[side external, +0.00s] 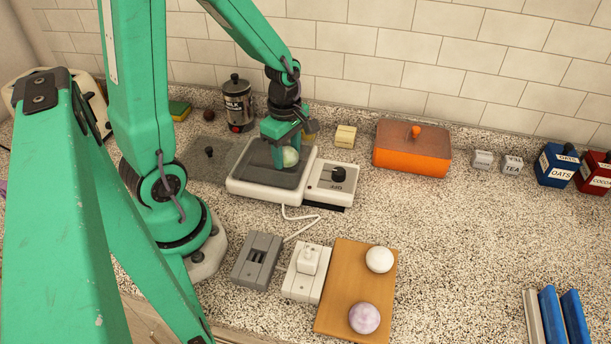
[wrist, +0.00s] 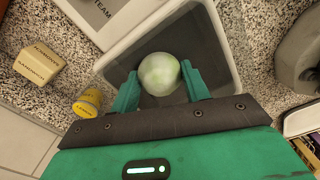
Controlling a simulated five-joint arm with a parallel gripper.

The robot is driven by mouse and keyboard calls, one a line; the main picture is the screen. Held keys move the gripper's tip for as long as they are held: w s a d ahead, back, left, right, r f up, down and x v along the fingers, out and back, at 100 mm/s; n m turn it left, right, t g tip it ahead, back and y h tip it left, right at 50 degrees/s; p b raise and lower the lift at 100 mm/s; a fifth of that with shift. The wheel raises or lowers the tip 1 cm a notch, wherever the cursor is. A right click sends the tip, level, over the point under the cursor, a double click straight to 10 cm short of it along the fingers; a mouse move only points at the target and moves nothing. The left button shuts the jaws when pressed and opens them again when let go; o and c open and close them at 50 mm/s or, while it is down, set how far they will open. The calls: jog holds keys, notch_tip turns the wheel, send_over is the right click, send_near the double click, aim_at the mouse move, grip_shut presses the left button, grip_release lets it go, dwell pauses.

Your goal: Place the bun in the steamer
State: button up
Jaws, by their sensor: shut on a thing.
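The pale green-white bun (side external: 290,156) is between the two green fingers of my gripper (side external: 284,148). The steamer (side external: 262,196) is a white box with an open dark grey basin and a control panel with a black knob on its right. My gripper is shut on the bun over the right part of the basin. In the wrist view the bun (wrist: 159,74) sits between the fingertips with the basin around it. I cannot tell whether the bun touches the basin floor.
A grey panel with a black knob (side external: 209,153) lies left of the steamer. A wooden board (side external: 347,290) at the front holds a white bun (side external: 379,259) and a purple bun (side external: 364,318). A socket block (side external: 257,262), a white switch block (side external: 306,272) and an orange lidded dish (side external: 412,150) stand nearby.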

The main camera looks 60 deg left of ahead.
aim_at(287, 149)
jog(key=shift+f, duration=0.1)
jog(key=o, duration=1)
notch_tip(287, 149, up, 12)
jog(key=shift+r, duration=0.2)
dwell(0.7)
jog(key=s+d+r+m+t, duration=0.2)
jog(key=d+r+m, duration=0.1)
jog(key=m, duration=0.8)
jog(key=s+d+r+m+t, duration=0.3)
jog(key=d+m, duration=0.1)
jog(key=m, duration=0.7)
jog(key=shift+s+d+r+m+t, duration=0.2)
jog(key=shift+s+r+m+t, duration=0.05)
jog(key=shift+m+t, duration=0.05)
